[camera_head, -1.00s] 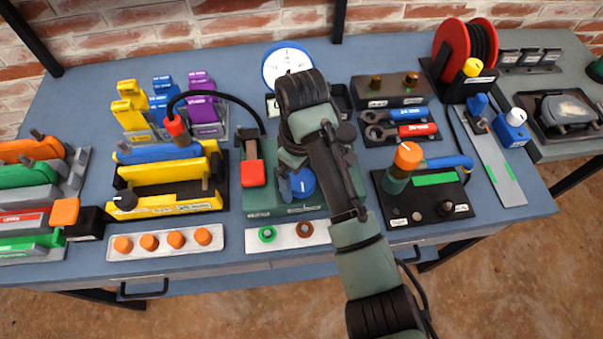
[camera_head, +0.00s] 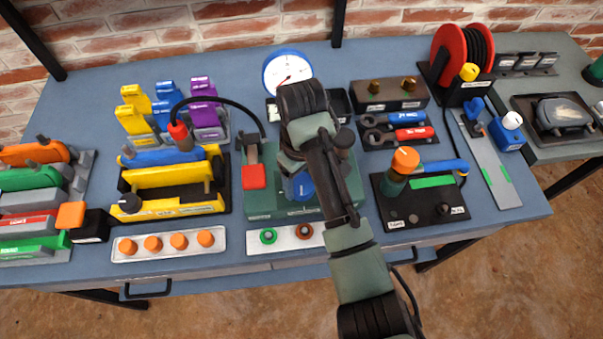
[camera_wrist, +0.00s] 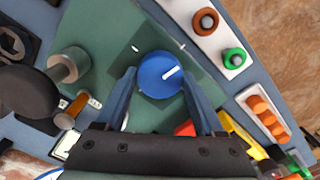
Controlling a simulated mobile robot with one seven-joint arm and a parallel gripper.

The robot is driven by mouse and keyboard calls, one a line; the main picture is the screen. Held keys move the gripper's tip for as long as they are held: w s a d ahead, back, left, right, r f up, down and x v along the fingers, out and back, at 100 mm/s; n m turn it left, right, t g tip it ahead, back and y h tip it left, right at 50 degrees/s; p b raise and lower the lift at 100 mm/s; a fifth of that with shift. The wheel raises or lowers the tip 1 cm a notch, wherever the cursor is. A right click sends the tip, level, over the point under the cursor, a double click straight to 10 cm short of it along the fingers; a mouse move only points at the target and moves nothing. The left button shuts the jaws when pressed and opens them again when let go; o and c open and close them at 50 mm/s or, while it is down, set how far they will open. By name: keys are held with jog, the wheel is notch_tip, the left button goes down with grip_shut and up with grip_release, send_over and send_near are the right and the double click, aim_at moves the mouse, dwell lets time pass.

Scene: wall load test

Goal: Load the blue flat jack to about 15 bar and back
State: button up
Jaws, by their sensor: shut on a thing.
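The blue flat jack (camera_head: 158,158) lies along the back of the yellow frame (camera_head: 165,173). A black hose runs from its red coupling (camera_head: 180,133) to the green pump base (camera_head: 262,205). A round blue knob (camera_wrist: 160,75) with a white pointer line sits on that base. My gripper (camera_wrist: 160,82) is shut on the knob, one finger on each side; the pointer aims to the upper right in the wrist view. In the head view my arm partly covers the knob (camera_head: 302,186). A red-handled lever (camera_head: 254,177) stands left of it. The white gauge (camera_head: 287,68) is too small to read.
A strip with orange caps (camera_head: 168,243) and a strip with green and brown rings (camera_head: 285,238) lie in front. A black plate with an orange-topped bottle (camera_head: 404,162) is right of my arm. Red and blue wrenches (camera_head: 410,134) and a cable reel (camera_head: 449,52) stand behind.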

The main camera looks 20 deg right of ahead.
aim_at(302, 183)
jog(key=m+p, duration=0.1)
jog(key=p, duration=0.1)
jog(key=m+p, duration=0.1)
jog(key=m, duration=0.1)
jog(key=shift+r+m+p, duration=0.3)
jog(key=shift+p, duration=0.1)
jog(key=m+p, duration=0.2)
jog(key=m, duration=0.1)
jog(key=shift+m+p, duration=0.3)
jog(key=shift+p, duration=0.1)
jog(key=m+p, duration=0.2)
jog(key=m, duration=0.2)
jog(key=shift+f, duration=0.1)
jog(key=shift+w+f+m+p, duration=0.1)
jog(key=shift+m+p, duration=0.65)
jog(key=shift+m, duration=1.35)
jog(key=o, duration=1.4)
jog(key=shift+c, duration=0.2)
notch_tip(302, 183, up, 13)
jog(key=shift+b, duration=0.3)
